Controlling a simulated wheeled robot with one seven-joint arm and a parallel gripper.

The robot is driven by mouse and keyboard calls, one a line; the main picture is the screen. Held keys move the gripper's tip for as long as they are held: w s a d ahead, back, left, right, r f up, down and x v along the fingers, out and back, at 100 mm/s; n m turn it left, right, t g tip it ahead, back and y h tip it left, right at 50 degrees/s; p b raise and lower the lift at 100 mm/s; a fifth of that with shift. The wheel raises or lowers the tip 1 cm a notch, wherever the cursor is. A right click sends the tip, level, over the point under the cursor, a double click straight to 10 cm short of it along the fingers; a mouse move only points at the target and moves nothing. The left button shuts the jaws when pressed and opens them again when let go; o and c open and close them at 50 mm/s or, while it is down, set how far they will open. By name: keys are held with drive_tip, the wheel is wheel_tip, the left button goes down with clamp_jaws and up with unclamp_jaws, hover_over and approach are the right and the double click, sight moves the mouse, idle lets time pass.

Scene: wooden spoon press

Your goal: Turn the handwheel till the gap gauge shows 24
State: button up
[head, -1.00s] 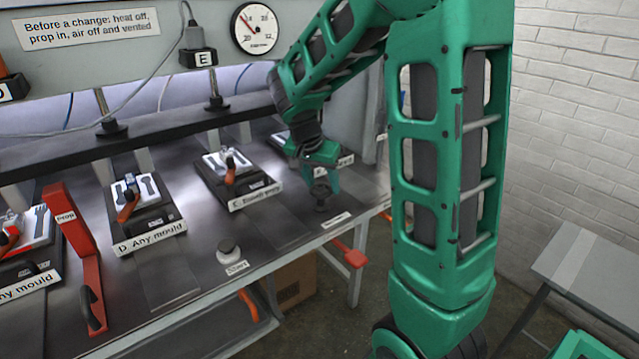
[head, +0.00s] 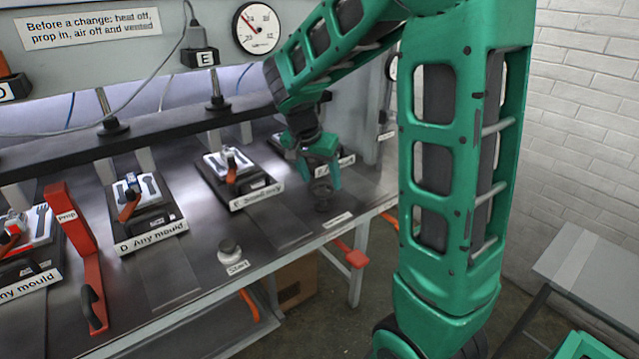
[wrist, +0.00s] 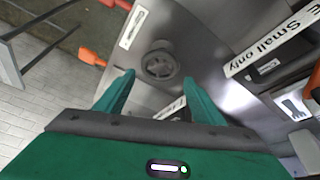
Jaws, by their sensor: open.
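The handwheel (head: 322,193) is a small dark wheel near the front right of the press bed, beside a small white label. In the wrist view the handwheel (wrist: 160,62) shows as a grey ring with a hub. My gripper (head: 320,180) is open and close to the handwheel, overlapping it in the head view. In the wrist view my gripper (wrist: 158,78) has its two green fingers apart, with the wheel beyond and between their tips; contact is not visible. A round dial gauge (head: 257,28) on the upper panel has a red needle toward the upper left; its numbers are hard to read.
A mould labelled E (head: 240,178) lies left of the wheel, and mould D (head: 143,212) further left. A red lever (head: 350,253) is below the bed edge. A grey table (head: 590,270) stands at right.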

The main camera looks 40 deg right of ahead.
drive_tip(key=v, duration=0.8)
drive_tip(key=shift+f, duration=0.1)
drive_tip(key=s+f+n+g+y, duration=0.1)
drive_tip(key=s+f+n+y, duration=0.1)
drive_tip(key=s, duration=1.1)
drive_tip(key=s+f+n+y, duration=0.2)
drive_tip(key=s+f+n, duration=0.2)
drive_tip(key=s, duration=1)
drive_tip(key=shift+s+d+f+g, duration=0.3)
drive_tip(key=shift+s+d+g, duration=0.05)
drive_tip(key=shift+d+g, duration=0.1)
drive_tip(key=shift+w+f, duration=0.25)
drive_tip(key=shift+w, duration=0.35)
